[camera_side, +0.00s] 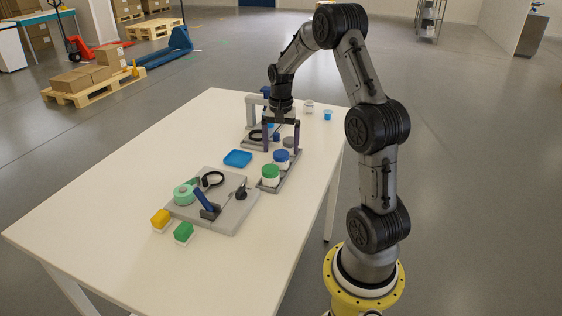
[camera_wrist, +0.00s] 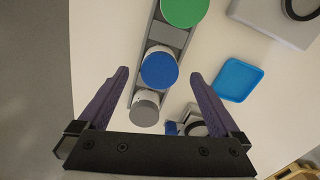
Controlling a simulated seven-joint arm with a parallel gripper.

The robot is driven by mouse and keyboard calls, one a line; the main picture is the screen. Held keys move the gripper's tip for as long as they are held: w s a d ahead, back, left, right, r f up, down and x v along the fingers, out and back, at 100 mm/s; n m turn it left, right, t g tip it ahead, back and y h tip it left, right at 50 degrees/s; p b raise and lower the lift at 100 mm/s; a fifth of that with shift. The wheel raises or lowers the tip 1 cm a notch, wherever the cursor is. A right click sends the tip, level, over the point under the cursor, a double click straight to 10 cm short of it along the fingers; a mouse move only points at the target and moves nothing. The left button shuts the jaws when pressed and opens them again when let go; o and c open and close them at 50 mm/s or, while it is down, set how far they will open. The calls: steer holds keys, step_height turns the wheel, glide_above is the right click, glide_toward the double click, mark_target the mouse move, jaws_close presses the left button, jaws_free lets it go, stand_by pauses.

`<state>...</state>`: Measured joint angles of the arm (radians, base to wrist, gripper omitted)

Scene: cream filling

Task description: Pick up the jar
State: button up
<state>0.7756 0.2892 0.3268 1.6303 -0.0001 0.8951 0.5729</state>
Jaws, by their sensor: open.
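Jars with green, blue and grey lids stand in a row in a grey rack (camera_side: 292,168). In the side view the green-lidded jar (camera_side: 271,173) is nearest, then the blue-lidded jar (camera_side: 281,157), then the grey-lidded jar (camera_side: 289,142). My gripper (camera_side: 281,151) points down over the far end of the rack, open and empty. In the wrist view its purple fingers (camera_wrist: 157,76) are spread apart. The blue-lidded jar (camera_wrist: 160,68) appears between the fingertips and the grey-lidded jar (camera_wrist: 146,108) between the fingers, closer to the palm. I cannot tell the exact height above the lids.
A blue square tray (camera_side: 238,158) lies left of the rack. A grey fixture board (camera_side: 232,215) holds a mint-green round part and dark tools. A white jar (camera_side: 308,106) and a blue cup (camera_side: 327,115) stand beyond.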

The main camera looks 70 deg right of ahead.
mark_target(281, 153)
steer(key=shift+f, duration=1.7)
steer(key=c, duration=1.5)
steer(key=shift+r, duration=0.15)
steer(key=shift+r, duration=0.55)
step_height(281, 153, up, 2)
steer(key=shift+s+a+r, duration=0.1)
steer(key=shift+r, duration=0.15)
steer(key=s+a+r, duration=0.4)
steer(key=s+a, duration=0.1)
steer(key=s+a+r, duration=0.4)
steer(key=s+r, duration=0.1)
steer(key=shift+a+r, duration=0.1)
steer(key=shift+a, duration=0.25)
